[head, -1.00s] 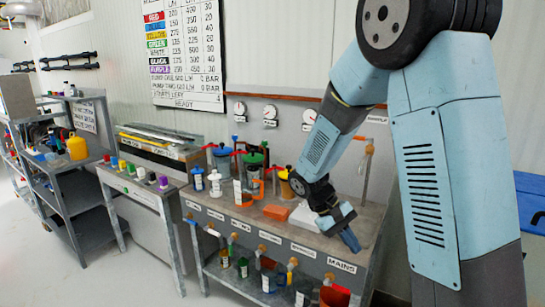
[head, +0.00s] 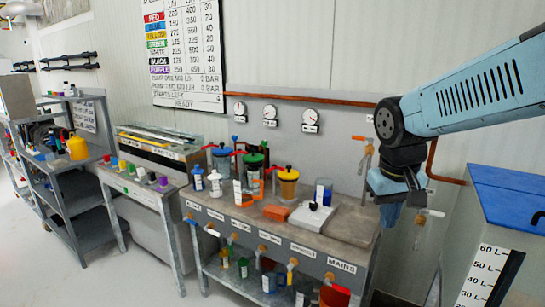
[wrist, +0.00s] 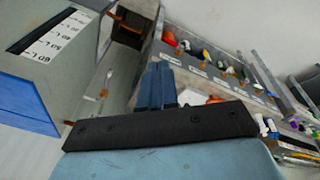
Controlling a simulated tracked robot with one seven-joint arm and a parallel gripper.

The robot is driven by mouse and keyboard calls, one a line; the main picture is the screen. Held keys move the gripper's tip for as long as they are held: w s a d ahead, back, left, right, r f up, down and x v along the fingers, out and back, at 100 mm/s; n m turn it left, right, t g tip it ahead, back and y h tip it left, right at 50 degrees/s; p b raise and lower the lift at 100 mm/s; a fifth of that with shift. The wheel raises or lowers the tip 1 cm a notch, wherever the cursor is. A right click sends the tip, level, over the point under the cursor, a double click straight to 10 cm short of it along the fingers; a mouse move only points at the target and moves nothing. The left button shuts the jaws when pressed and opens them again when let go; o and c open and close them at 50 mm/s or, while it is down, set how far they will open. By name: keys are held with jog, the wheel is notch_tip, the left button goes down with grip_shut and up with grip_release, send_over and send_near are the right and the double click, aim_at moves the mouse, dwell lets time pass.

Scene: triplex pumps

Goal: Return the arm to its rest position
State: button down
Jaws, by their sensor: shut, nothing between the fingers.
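My gripper (head: 390,216) hangs in the air off the right end of the bench in the head view, pointing down. Its blue fingers (wrist: 157,84) lie together in the wrist view, with nothing between them. My light blue arm reaches in from the upper right of the head view, its forearm about level. The gripper is apart from the things on the bench.
The pump bench (head: 348,228) carries an orange block (head: 277,212), a white scale (head: 312,217) and several pots. A blue-topped tank with a litre scale (head: 487,268) stands at the right. Gauges (head: 270,115) line the wall. The left floor is clear.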

jog(key=s+r+m+t+y, duration=0.1)
jog(key=s+r+t, duration=0.2)
jog(key=s, duration=0.3)
jog(key=shift+r+t, duration=0.3)
jog(key=shift+r, duration=0.6)
